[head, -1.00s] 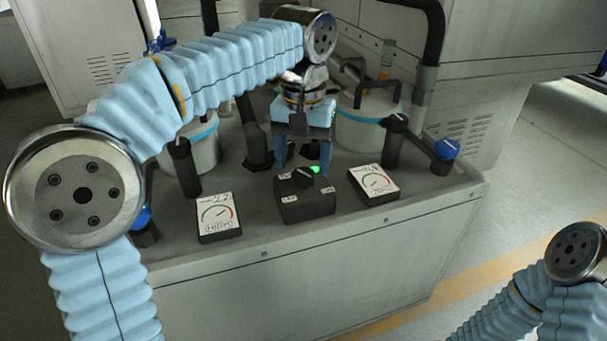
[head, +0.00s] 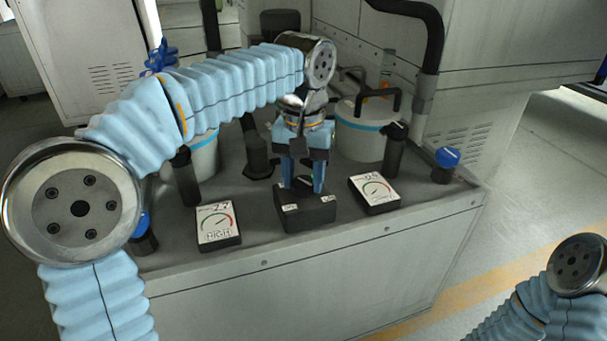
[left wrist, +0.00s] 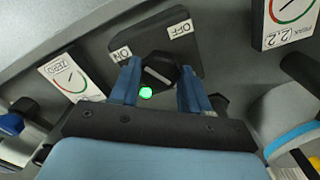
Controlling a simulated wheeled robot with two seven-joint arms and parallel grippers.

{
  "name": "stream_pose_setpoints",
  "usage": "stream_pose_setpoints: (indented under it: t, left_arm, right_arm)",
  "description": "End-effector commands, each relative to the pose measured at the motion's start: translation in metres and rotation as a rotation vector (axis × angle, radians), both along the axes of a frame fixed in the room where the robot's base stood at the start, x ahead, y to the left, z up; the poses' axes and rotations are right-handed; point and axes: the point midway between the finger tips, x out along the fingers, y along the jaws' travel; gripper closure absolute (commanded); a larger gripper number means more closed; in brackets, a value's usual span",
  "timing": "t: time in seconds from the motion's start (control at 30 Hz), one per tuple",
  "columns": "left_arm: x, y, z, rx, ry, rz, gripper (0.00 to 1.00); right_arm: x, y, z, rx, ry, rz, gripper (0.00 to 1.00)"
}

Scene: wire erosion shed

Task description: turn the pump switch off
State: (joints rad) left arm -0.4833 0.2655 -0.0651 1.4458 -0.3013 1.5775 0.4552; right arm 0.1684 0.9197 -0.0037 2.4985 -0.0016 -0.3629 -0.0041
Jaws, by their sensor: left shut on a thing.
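The pump switch is a black box (head: 308,216) with a dark knob on top, near the front edge of the bench. In the left wrist view the knob (left wrist: 160,72) has a white line slanting toward the ON label (left wrist: 121,53). The OFF label (left wrist: 181,29) lies beyond it on the other side. A green lamp (left wrist: 145,93) glows beside the knob. My right gripper is out of view.
White tanks with blue bands (head: 360,140), black posts and a blue-topped knob (head: 446,157) stand around. The bench front is free.

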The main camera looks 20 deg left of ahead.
Motion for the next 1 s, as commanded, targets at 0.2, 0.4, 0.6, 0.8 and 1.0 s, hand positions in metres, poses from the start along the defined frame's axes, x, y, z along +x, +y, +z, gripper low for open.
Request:
stream_pose_setpoints:
  t: [0.2, 0.4, 0.6, 0.8, 1.0]
  left_arm:
    - [0.0, 0.0, 0.002, 0.0, 0.0, -0.043, 0.84]
    - [0.0, 0.001, 0.004, 0.001, 0.001, -0.157, 0.84]
    - [0.0, 0.001, 0.004, 0.001, 0.002, -0.332, 0.84]
    - [0.0, 0.001, 0.004, 0.0, 0.001, -0.523, 0.84]
    - [0.0, 0.001, 0.004, 0.001, 0.001, -0.707, 0.84]
  right_arm:
    - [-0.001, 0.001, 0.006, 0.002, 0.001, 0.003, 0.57]
    - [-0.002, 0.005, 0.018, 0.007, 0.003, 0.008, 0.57]
    - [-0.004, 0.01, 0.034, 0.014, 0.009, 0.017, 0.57]
    - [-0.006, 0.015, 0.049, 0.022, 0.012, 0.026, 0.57]
    - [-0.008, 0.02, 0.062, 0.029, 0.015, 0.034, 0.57]
